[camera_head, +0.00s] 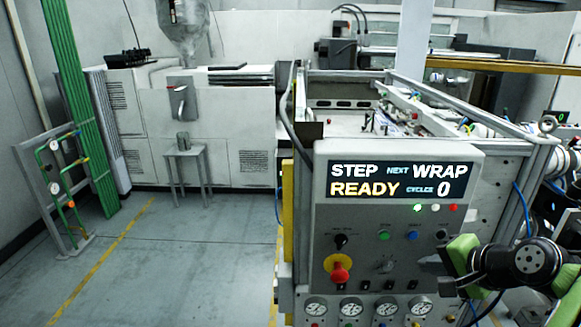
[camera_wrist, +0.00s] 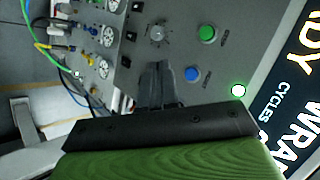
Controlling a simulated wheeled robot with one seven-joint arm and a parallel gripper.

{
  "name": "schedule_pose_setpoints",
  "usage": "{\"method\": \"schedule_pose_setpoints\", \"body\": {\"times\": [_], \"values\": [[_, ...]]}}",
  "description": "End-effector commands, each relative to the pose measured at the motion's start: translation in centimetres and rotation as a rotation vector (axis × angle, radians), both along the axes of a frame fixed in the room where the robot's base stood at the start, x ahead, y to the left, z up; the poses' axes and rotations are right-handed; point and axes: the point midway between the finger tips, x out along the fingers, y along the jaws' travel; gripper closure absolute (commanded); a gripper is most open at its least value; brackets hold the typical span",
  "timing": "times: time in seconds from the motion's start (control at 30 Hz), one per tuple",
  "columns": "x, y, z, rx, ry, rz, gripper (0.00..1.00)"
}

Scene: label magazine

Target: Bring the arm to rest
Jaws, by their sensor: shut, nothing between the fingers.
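My arm's black and green end shows at the lower right of the head view, in front of the right side of the grey control panel (camera_head: 360,215). My gripper (camera_wrist: 157,68) is shut and empty in the wrist view, its dark fingers together over the panel face. A grey knob (camera_wrist: 157,33), a green button (camera_wrist: 207,34) and a blue button (camera_wrist: 193,74) lie just beyond the fingertips. I cannot tell the exact gap to the panel. The display (camera_head: 398,181) reads STEP, NEXT WRAP, READY, CYCLES 0.
A red mushroom button (camera_head: 340,271) and several gauges (camera_head: 351,307) are on the panel's lower part. Cables and hoses hang near my arm at the right. A small stool (camera_head: 186,152) stands by the white machine at the back left. The floor (camera_head: 190,255) left of the panel is clear.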

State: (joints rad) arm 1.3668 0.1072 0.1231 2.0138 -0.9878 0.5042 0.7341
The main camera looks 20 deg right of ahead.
Motion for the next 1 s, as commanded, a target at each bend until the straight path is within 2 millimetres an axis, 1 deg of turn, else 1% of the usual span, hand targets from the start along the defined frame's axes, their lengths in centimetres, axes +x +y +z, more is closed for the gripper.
{"method": "schedule_pose_setpoints", "body": {"times": [0.07, 0.13, 0.17, 0.2, 0.27, 0.3, 0.37, 0.4, 0.47, 0.5, 0.6, 0.7, 0.8, 1.0], "values": [[0.3, 0.9, 0.0, -0.018, 0.013, 0.025, 1.00], [0.8, 3.2, -0.1, -0.071, 0.049, 0.085, 1.00], [1.0, 4.6, -0.2, -0.106, 0.069, 0.124, 1.00], [1.1, 6.6, -0.3, -0.160, 0.101, 0.182, 1.00], [0.7, 9.9, -0.5, -0.251, 0.148, 0.277, 1.00], [0.2, 12.0, -0.7, -0.314, 0.176, 0.341, 1.00], [-1.0, 14.9, -0.9, -0.408, 0.210, 0.439, 1.00], [-2.2, 16.8, -1.0, -0.472, 0.228, 0.505, 1.00], [-4.2, 19.2, -1.2, -0.564, 0.248, 0.606, 1.00], [-5.8, 20.4, -1.4, -0.624, 0.256, 0.672, 1.00], [-9.6, 22.3, -2.1, -0.747, 0.262, 0.813, 1.00], [-12.2, 22.8, -2.8, -0.823, 0.257, 0.910, 1.00], [-13.5, 22.8, -3.2, -0.857, 0.255, 0.956, 1.00], [-13.6, 22.7, -3.2, -0.862, 0.257, 0.963, 1.00]]}}
